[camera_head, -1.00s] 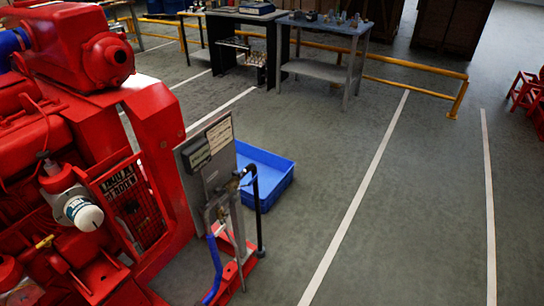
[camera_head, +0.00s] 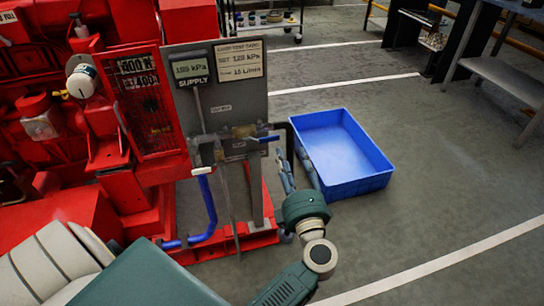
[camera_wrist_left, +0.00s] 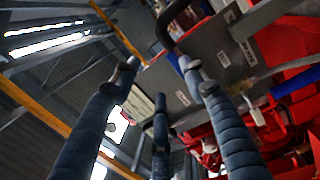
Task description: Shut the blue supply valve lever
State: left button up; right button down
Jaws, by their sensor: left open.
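The blue supply valve lever (camera_head: 268,139) points right from a brass valve body (camera_head: 243,131), low on the right of the grey supply panel (camera_head: 239,100). It looks roughly level. My left gripper (camera_head: 299,162) is in front of and to the right of the panel, a little right of and below the lever in the picture, apparently apart from it. In the left wrist view its fingers (camera_wrist_left: 160,82) are spread with nothing between them, and the panel (camera_wrist_left: 220,60) is beyond. The lever cannot be made out surely there. My right gripper is not in view.
A blue crate (camera_head: 381,181) stands on the floor behind my left gripper. A dark bent pipe (camera_head: 290,145) rises between panel and crate. A blue hose (camera_head: 208,203) hangs below the panel. The red engine (camera_head: 60,207) fills the left.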

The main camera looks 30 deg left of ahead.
aim_at(272, 138)
pick_arm(q)
jog(key=w+a+n, duration=0.1)
jog(key=a, duration=0.2)
jog(key=w+a+n+g+b, duration=0.1)
jog(key=w+a, duration=0.1)
jog(key=a, duration=0.1)
jog(key=w+a+n+g, duration=0.1)
jog(key=a, duration=0.2)
jog(key=shift+w+y, duration=0.3)
jog(key=shift+w+a, duration=0.45)
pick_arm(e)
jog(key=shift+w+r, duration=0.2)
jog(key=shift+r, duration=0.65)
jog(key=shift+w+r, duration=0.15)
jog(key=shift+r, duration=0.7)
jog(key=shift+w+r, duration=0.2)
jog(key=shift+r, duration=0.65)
pick_arm(q)
grip_shut()
